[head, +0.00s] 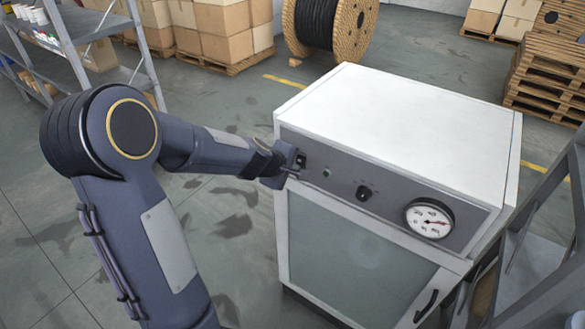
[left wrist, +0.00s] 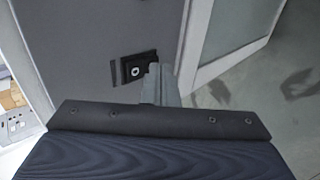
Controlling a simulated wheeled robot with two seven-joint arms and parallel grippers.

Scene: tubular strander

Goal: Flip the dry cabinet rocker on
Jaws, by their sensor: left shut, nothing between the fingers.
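The dry cabinet (head: 400,115) is a white box with a grey control panel and a glazed door. Its black rocker (head: 301,160) is at the left end of the panel. In the left wrist view the rocker (left wrist: 133,69) shows a pale ring mark on its face. My left gripper (head: 291,171) is shut and empty, with its fingertips at the panel's left end close to the rocker. In the left wrist view the fingers (left wrist: 158,82) overlap the rocker's edge; I cannot tell whether they touch it. My right gripper is not in view.
Right of the rocker are a small green lamp (head: 326,173), a black knob (head: 363,193) and a round gauge (head: 429,219). A metal shelf (head: 75,35) stands at left, a cable reel (head: 335,28) behind, and pallets (head: 548,75) at right. The floor left of the cabinet is clear.

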